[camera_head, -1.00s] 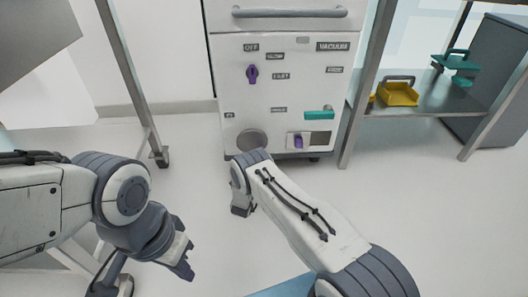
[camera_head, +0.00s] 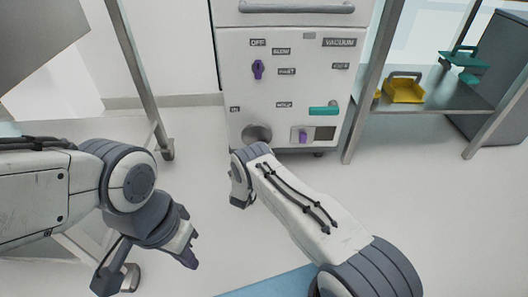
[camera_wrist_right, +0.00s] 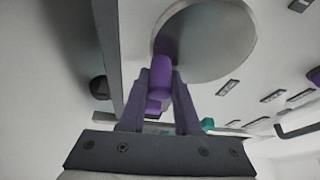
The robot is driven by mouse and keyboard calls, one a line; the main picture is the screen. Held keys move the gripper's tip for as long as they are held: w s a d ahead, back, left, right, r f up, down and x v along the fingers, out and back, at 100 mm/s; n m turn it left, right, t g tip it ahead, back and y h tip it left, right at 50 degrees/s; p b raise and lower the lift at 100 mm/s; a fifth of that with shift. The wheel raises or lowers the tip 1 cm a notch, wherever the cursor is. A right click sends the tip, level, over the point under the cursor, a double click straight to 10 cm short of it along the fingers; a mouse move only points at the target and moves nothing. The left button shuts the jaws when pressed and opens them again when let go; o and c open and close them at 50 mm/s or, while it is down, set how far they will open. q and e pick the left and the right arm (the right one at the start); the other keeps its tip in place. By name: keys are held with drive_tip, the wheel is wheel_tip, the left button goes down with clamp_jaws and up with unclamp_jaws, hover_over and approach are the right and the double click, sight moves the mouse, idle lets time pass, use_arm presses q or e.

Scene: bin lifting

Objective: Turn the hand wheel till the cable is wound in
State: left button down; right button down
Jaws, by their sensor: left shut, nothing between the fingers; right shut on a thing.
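The hand wheel (camera_head: 257,133) is a grey disc low on the left of the white cabinet's front, partly hidden by my right arm. In the right wrist view the wheel (camera_wrist_right: 222,42) is large and close, with a purple handle (camera_wrist_right: 160,76) standing out from it. My right gripper (camera_wrist_right: 160,98) is shut on this purple handle; its fingers lie on either side of it. In the head view my right gripper is hidden behind its own wrist. My left gripper (camera_head: 190,250) is shut and empty, low over the floor at left. I see no cable.
The white cabinet (camera_head: 290,75) also carries a purple knob (camera_head: 257,69), a teal handle (camera_head: 323,110) and a small purple switch (camera_head: 303,136). Metal posts (camera_head: 367,80) stand on both sides. A shelf (camera_head: 440,95) at right holds a yellow bin (camera_head: 404,90). The floor between is clear.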

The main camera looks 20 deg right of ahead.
drive_tip(key=c, duration=0.6)
unclamp_jaws()
drive_tip(key=shift+s+a, duration=0.15)
drive_tip(key=shift+s, duration=0.05)
drive_tip(key=p+v, duration=0.5)
drive_tip(key=v, duration=0.5)
drive_tip(key=shift+s+f, duration=0.1)
